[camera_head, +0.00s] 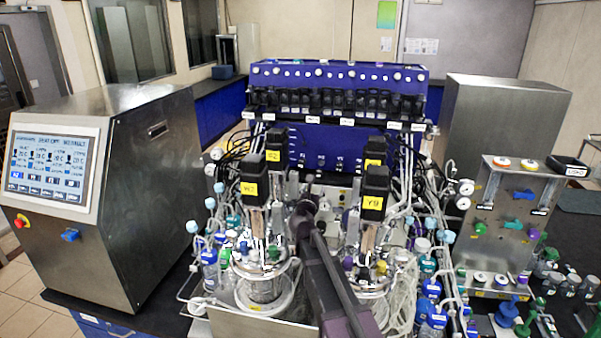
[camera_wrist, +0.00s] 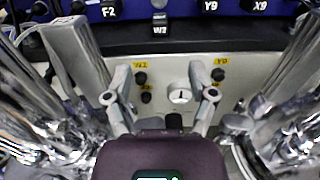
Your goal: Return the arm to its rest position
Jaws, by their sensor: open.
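My arm (camera_head: 332,283) reaches forward from the bottom of the head view, between the two bioreactors. My gripper (camera_wrist: 160,73) shows in the wrist view with its two grey fingers spread apart and nothing between them. It faces a pale panel (camera_wrist: 240,88) with a small round gauge (camera_wrist: 179,95) and dark knobs. In the head view the fingers are hard to make out among the tubes. The left glass vessel (camera_head: 262,286) stands left of my arm, and the right vessel (camera_head: 372,275) stands right of it, partly covered by hoses.
Shiny metal vessel parts crowd both sides of the wrist view. Black motors labelled in yellow (camera_head: 375,185) rise above the vessels. A steel cabinet with a screen (camera_head: 55,165) stands left. A valve panel (camera_head: 508,215) and bottles stand right. Little free room surrounds the arm.

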